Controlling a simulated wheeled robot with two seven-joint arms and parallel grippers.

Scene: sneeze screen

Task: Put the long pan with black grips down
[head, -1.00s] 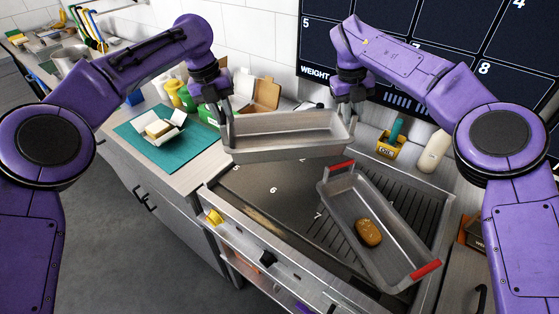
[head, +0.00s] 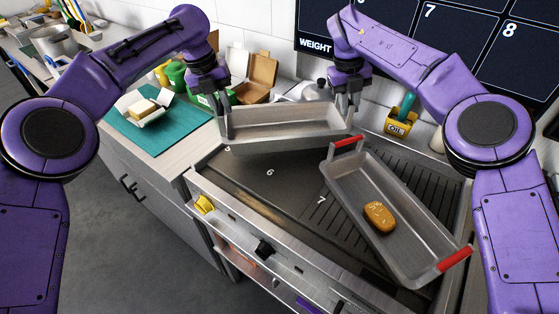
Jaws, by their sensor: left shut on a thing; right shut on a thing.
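The long grey metal pan (head: 285,135) is held level or nearly so over the back of the griddle (head: 240,178) in the head view. My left gripper (head: 222,108) is shut on its left end, and my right gripper (head: 345,110) is shut on its right end. Its black grips are hard to tell from my dark fingers. The pan looks empty. Its underside is close to the griddle, but I cannot tell whether it touches.
A second long pan (head: 350,197) with red grips lies aslant on the griddle's right, a brown loaf-like item (head: 379,215) inside. Its back grip is close to the held pan's right end. A teal mat (head: 150,130) and an open cardboard box (head: 250,75) are left of the griddle.

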